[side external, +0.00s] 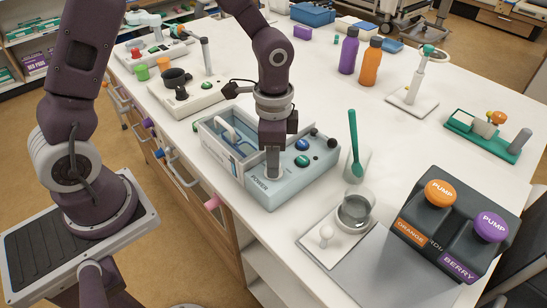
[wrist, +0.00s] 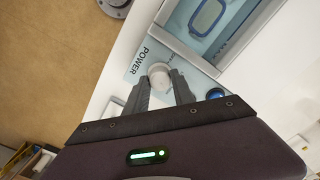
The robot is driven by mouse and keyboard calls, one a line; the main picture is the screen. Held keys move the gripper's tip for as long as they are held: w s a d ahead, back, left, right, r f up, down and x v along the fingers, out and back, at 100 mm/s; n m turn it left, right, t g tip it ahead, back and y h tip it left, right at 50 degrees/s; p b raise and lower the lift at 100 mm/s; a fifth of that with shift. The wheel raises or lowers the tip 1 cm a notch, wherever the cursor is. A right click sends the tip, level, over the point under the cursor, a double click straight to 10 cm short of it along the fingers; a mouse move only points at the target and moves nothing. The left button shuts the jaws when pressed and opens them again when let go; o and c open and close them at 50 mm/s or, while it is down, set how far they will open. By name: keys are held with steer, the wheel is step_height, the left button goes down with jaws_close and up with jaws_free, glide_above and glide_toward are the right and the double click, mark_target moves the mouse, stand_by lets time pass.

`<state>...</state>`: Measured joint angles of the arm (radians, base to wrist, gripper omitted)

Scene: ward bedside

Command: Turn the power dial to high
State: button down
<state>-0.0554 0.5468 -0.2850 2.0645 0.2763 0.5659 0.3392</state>
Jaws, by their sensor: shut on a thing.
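The power dial (wrist: 159,76) is a pale round knob beside the printed word POWER on a light blue panel. The panel is the front of a blue-grey device (side external: 283,196) in the side view. My gripper (wrist: 160,88) is shut on the dial, with a dark finger at each side of it in the wrist view. In the side view my gripper (side external: 272,170) points down onto the panel and its fingers hide most of the dial. The dial's pointer and most of its scale marks are too small or hidden to read.
A basket (side external: 228,142) sits in the device's basin behind the dial. Blue, green and dark knobs stand to the right on the panel. A glass beaker (side external: 354,212) and a pump dispenser (side external: 450,235) stand further right. The white counter behind is partly clear.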

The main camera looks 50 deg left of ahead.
stand_by(0.5)
steer(key=c, duration=1.1)
jaws_free()
steer(key=shift+o, duration=0.2)
step_height(320, 180, up, 7)
steer(key=shift+r, duration=0.1)
steer(key=s+a+r+n+t, duration=0.2)
steer(key=s+r+n, duration=0.2)
steer(key=s+r, duration=0.2)
steer(key=s+a+r+n+t, duration=0.3)
steer(key=s+r, duration=0.3)
steer(key=s, duration=0.5)
steer(key=shift+s+n+t, duration=0.2)
steer(key=shift+n+t, duration=0.1)
steer(key=shift+n, duration=0.6)
